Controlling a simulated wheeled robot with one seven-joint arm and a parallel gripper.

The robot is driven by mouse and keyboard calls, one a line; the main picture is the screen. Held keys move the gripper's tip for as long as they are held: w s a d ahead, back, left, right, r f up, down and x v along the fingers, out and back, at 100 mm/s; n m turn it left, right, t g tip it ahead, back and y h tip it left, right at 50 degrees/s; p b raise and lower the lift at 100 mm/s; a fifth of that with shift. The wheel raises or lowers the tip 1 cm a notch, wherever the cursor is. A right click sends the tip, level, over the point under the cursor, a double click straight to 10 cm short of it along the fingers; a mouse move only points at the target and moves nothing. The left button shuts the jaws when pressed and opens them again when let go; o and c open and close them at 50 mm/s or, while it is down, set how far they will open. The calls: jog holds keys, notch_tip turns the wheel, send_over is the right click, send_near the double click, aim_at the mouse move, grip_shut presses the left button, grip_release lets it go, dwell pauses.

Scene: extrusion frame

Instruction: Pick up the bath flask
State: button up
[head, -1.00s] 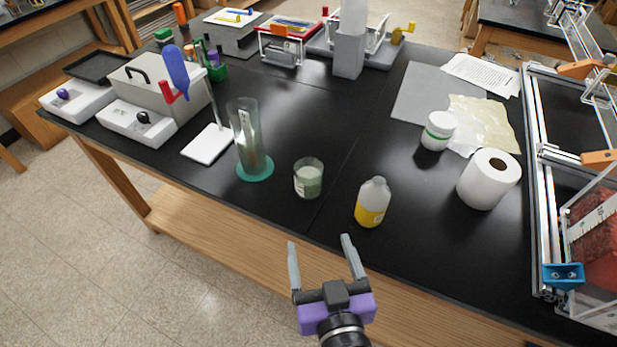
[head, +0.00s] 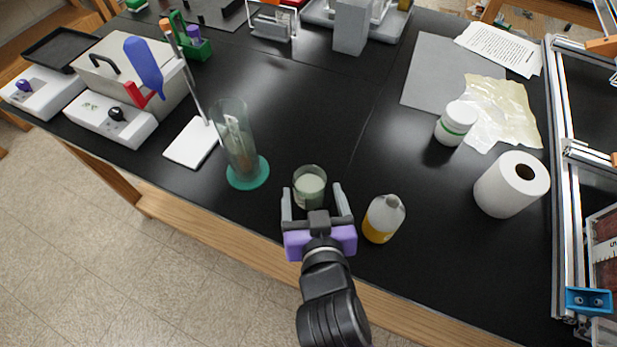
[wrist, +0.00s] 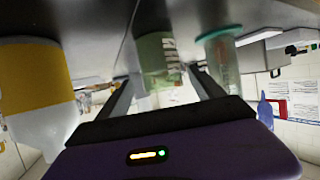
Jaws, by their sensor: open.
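A short glass vessel with pale green contents (head: 309,183), which I take to be the bath flask, stands upright on the black bench near its front edge. My gripper (head: 312,191) is open and empty, with its fingers pointing at the vessel from the front edge side. In the head view the fingertips flank the lower part of the vessel. In the upside-down wrist view the vessel (wrist: 158,56) shows ahead between the fingers (wrist: 160,76), and seems still beyond the tips. Whether the fingers touch it cannot be told.
A yellow-and-white bottle (head: 383,218) stands close to the right of my gripper. A tall glass cylinder on a teal base (head: 248,172) stands to the left. A white paper roll (head: 508,187) and a white jar (head: 456,122) are farther right. The bench behind the vessel is clear.

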aim_at(308, 173)
jog(key=x, duration=0.2)
jog(key=p+x, duration=0.1)
jog(key=x, duration=0.3)
jog(key=shift+w+a+r+p, duration=0.1)
jog(key=shift+w+r+p, duration=0.1)
jog(key=shift+r+p, duration=0.1)
jog(key=shift+w+a+f, duration=0.1)
jog(key=shift+w+f, duration=0.2)
jog(key=shift+w, duration=0.05)
jog(key=c, duration=1.5)
jog(key=shift+r, duration=0.25)
